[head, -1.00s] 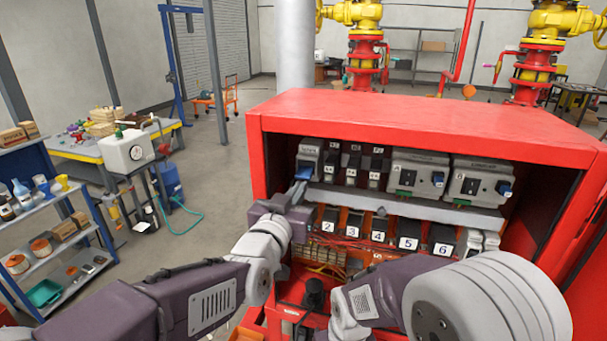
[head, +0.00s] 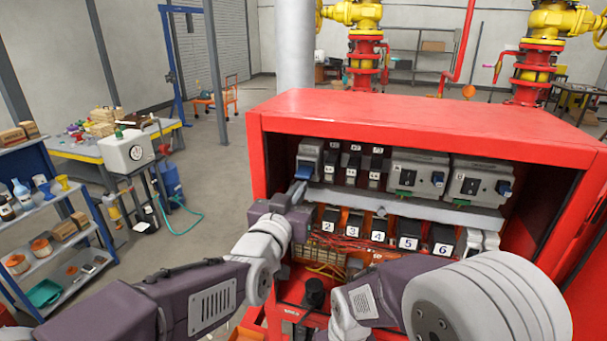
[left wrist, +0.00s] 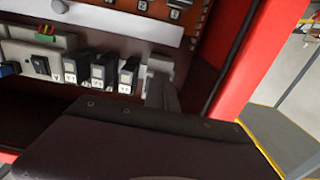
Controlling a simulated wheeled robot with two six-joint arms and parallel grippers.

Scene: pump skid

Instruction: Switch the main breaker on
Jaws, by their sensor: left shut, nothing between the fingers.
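The main breaker appears to be the grey unit with a blue lever (head: 304,173) at the top left inside the red cabinet. My left gripper (head: 298,188) is shut and empty, its fingertips just below the blue lever in the head view. I cannot tell whether they touch it. In the left wrist view the shut fingers (left wrist: 161,92) reach up to a pale grey unit (left wrist: 160,66) at the end of the breaker row and cover part of it. The lever is hidden there. Of my right arm only links show; its gripper is out of the picture.
Small breakers (head: 353,165) and two larger grey units (head: 417,173) stand to the right in the same row. A lower row carries numbered labels (head: 378,237). The red cabinet (head: 400,115) encloses these with a top and side walls.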

